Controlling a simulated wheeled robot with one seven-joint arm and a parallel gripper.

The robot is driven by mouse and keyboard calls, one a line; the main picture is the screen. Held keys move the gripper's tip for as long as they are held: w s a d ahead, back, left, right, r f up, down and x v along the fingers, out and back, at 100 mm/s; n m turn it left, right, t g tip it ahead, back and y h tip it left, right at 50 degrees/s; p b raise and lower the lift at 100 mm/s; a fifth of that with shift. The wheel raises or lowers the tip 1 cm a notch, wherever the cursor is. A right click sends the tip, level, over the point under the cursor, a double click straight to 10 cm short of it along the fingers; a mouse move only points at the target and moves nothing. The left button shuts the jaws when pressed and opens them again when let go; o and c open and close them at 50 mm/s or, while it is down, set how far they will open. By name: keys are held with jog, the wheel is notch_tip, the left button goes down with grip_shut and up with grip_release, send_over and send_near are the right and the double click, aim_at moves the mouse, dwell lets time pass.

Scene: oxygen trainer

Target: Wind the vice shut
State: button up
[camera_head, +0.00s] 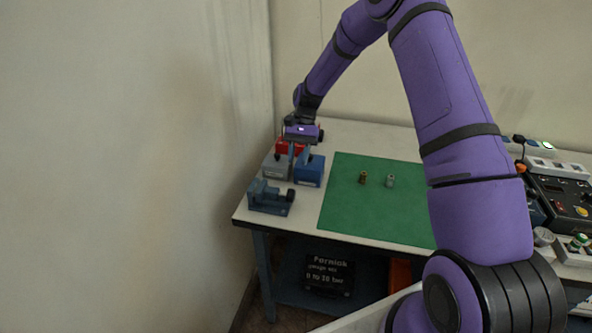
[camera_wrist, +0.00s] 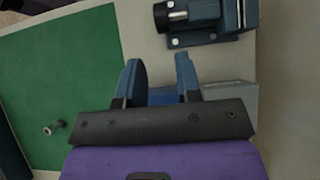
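The blue-grey vice (camera_head: 270,197) stands at the left front corner of the table, with a dark knob at its right end. It also shows at the top right of the wrist view (camera_wrist: 207,14), partly cut off by the frame, bolted on a base plate. The gap between its jaws is too small to judge. My gripper (camera_wrist: 160,76) is open, its two blue fingers apart with nothing held between them. In the head view my gripper (camera_head: 298,148) hangs over the small bins behind the vice, apart from the vice.
A blue bin (camera_head: 309,172), a grey bin (camera_head: 275,169) and a red bin (camera_head: 284,148) stand close under my gripper. A green mat (camera_head: 375,212) carries a brass fitting (camera_head: 363,177) and a silver fitting (camera_head: 390,181). A control panel (camera_head: 563,200) is at the right.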

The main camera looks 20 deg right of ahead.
jog(key=shift+w+d+r, duration=0.15)
jog(key=shift+r, duration=0.1)
jog(key=shift+o, duration=1.4)
jog(key=r+t+h, duration=0.2)
jog(key=t+h, duration=0.2)
jog(key=t, duration=0.1)
send_over(291, 190)
jog(key=shift+w+f, duration=0.2)
jog(key=shift+w, duration=0.15)
jog(key=shift+t+h, duration=0.4)
jog(key=shift+t, duration=0.3)
jog(key=f, duration=0.9)
jog(key=shift+s, duration=0.4)
